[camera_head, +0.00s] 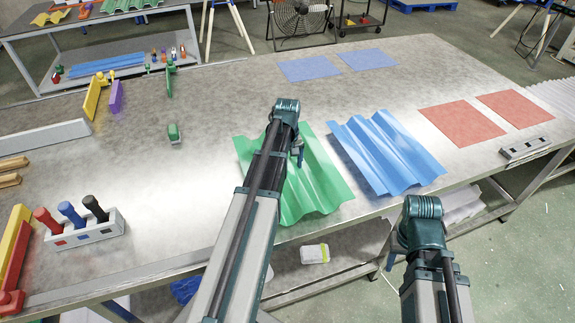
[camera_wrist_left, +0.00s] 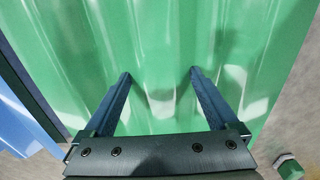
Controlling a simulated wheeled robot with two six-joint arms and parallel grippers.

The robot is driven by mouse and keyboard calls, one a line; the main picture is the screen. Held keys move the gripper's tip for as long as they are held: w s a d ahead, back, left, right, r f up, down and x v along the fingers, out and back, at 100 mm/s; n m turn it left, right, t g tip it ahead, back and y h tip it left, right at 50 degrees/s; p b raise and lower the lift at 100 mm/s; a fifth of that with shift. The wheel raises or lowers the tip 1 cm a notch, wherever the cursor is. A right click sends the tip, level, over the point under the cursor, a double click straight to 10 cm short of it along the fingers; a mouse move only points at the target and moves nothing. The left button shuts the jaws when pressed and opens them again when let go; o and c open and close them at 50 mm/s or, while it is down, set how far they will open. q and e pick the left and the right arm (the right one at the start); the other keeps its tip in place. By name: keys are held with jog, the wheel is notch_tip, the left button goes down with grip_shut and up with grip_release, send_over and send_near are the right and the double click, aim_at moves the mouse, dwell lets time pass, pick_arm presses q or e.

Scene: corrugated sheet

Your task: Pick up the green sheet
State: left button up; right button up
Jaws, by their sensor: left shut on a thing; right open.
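The green corrugated sheet (camera_head: 318,187) lies near the table's front edge, partly covered by my left arm in the head view. It also fills most of the left wrist view (camera_wrist_left: 160,30). My left gripper (camera_wrist_left: 160,74) is shut on the green sheet, with one finger on each side of a raised ridge. In the head view the left fingers are mostly hidden behind the arm. My right gripper (camera_head: 424,235) is at the table's front edge, right of the green sheet and apart from it. It is open and empty, its fingertips hard to make out.
A blue corrugated sheet (camera_head: 385,152) lies close to the green one's right. Flat blue squares (camera_head: 308,69) and red squares (camera_head: 462,121) lie on the metal table (camera_head: 215,100). A holder with colored handles (camera_head: 85,229) stands at the left.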

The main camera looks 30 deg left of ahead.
aim_at(313, 139)
pick_arm(q)
jog(key=w, duration=0.5)
jog(key=w+d+r+p, duration=0.1)
jog(key=w, duration=0.4)
jog(key=w+r, duration=0.1)
jog(key=w, duration=0.4)
jog(key=shift+w+d+r, duration=0.1)
jog(key=shift+w+d, duration=0.15)
jog(key=shift+w, duration=0.15)
jog(key=shift+r+p, duration=0.6)
jog(key=shift+p, duration=0.15)
pick_arm(e)
jog(key=shift+r, duration=1.7)
pick_arm(q)
jog(key=shift+r, duration=0.1)
pick_arm(e)
jog(key=shift+r, duration=0.15)
